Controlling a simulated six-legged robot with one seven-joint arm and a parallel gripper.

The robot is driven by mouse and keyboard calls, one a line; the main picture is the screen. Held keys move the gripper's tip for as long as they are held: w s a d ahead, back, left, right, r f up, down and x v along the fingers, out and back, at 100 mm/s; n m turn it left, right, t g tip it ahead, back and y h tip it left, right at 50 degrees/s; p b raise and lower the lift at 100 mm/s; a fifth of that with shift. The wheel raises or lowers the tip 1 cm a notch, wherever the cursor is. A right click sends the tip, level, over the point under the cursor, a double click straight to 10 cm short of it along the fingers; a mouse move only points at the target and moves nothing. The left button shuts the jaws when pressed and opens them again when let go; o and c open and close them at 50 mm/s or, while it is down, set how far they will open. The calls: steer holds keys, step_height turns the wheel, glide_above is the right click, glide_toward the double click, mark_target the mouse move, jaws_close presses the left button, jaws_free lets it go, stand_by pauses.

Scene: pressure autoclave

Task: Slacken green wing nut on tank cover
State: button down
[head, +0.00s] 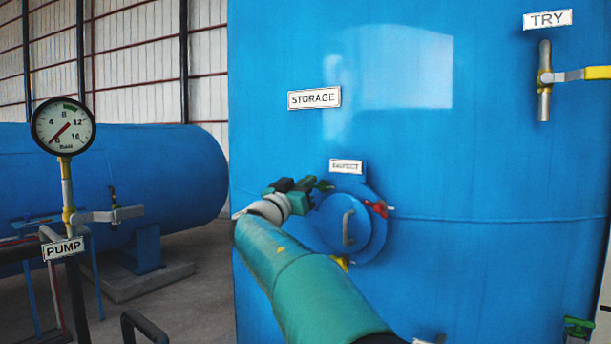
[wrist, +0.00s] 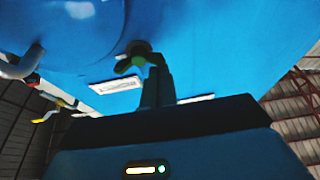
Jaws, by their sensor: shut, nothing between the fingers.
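The fingers partly hide the nut's surroundings.
A red wing nut (head: 377,208) is at the cover's right and a yellow one (head: 342,263) below. A small label plate (head: 346,166) is just above the cover. The TRY valve (head: 545,80) is upper right. A pressure gauge (head: 64,126) stands left.

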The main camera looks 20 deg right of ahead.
steer(key=shift+a+f+n+t+y, duration=0.1)
steer(key=shift+f+n+t+y, duration=0.15)
steer(key=shift+n, duration=0.6)
steer(key=shift+f+n+t+y, duration=0.15)
steer(key=shift+n+t, duration=0.2)
steer(key=shift+n, duration=0.5)
steer(key=n+y, duration=0.1)
steer(key=n, duration=0.1)
steer(key=n+t+y, duration=0.1)
steer(key=n, duration=0.2)
steer(key=shift+f, duration=0.4)
stand_by(0.4)
steer(key=v, duration=1.3)
steer(key=shift+s+f, duration=0.2)
steer(key=shift+f, duration=0.1)
